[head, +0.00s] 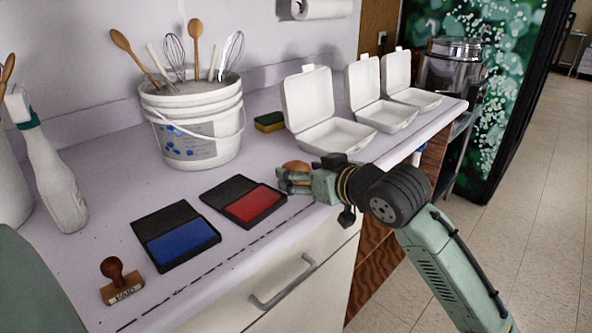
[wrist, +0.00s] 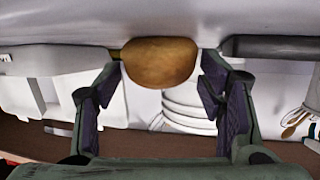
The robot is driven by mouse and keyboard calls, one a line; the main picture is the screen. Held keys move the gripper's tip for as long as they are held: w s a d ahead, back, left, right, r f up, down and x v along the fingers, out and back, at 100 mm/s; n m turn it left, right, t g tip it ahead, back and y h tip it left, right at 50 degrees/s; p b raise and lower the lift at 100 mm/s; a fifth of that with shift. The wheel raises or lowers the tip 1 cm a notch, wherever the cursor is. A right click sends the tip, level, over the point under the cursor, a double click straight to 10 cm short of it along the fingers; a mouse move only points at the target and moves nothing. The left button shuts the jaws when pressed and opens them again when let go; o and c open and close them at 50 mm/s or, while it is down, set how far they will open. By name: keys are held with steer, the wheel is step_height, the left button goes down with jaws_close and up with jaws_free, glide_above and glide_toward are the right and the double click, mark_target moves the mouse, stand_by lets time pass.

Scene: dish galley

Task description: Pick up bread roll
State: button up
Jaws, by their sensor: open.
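The bread roll (head: 296,165) is brown and rounded. In the head view it shows just behind my gripper (head: 290,181), which hides much of it at the counter's front part. In the wrist view the roll (wrist: 160,62) sits between the tips of my open fingers, with a gap visible on each side. My gripper is low over the counter and empty.
A red ink pad (head: 252,205) and a blue one (head: 180,238) lie left of my gripper. White open takeout boxes (head: 334,136) stand behind and right. A utensil bucket (head: 197,152), a sponge (head: 269,122) and a stamp (head: 122,286) are also on the counter (head: 105,207).

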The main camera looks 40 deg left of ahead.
steer(key=shift+w+a+f, duration=0.15)
steer(key=shift+a+f, duration=0.1)
steer(key=shift+a, duration=0.35)
steer(key=shift+c, duration=0.5)
steer(key=c, duration=0.5)
steer(key=shift+r, duration=0.1)
